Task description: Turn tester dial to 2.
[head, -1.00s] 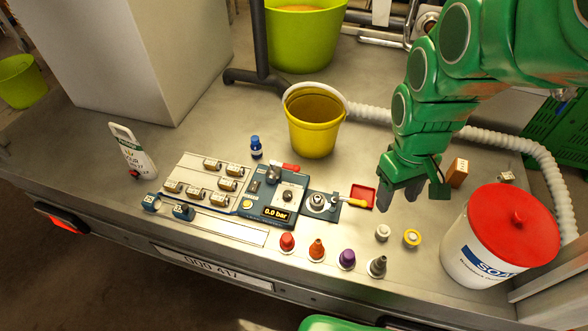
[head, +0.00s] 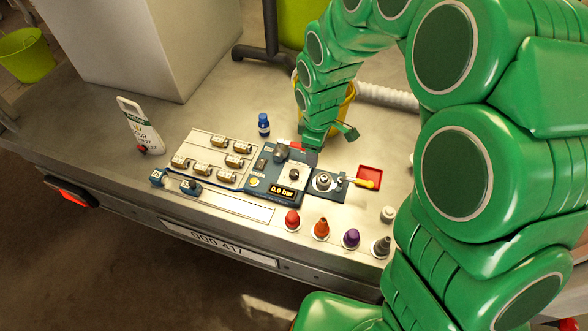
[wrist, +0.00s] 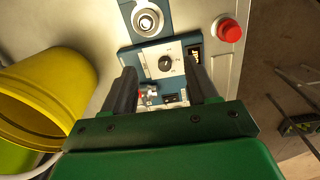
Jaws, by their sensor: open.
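The tester (head: 270,193) is a blue unit on the metal bench, with a lit display (head: 284,190) reading 0.0 bar. Its dial (head: 295,174) is a small dark knob on a white plate. The dial also shows in the wrist view (wrist: 165,63), with small marks around it too fine to read. My gripper (head: 312,152) is above the tester's far side, close to the dial. In the wrist view my gripper (wrist: 159,68) is open and empty, with the dial between and beyond its two dark fingers. I cannot tell any contact.
A yellow bucket (wrist: 40,95) is close to my gripper. A blue bottle (head: 263,124) stands behind.

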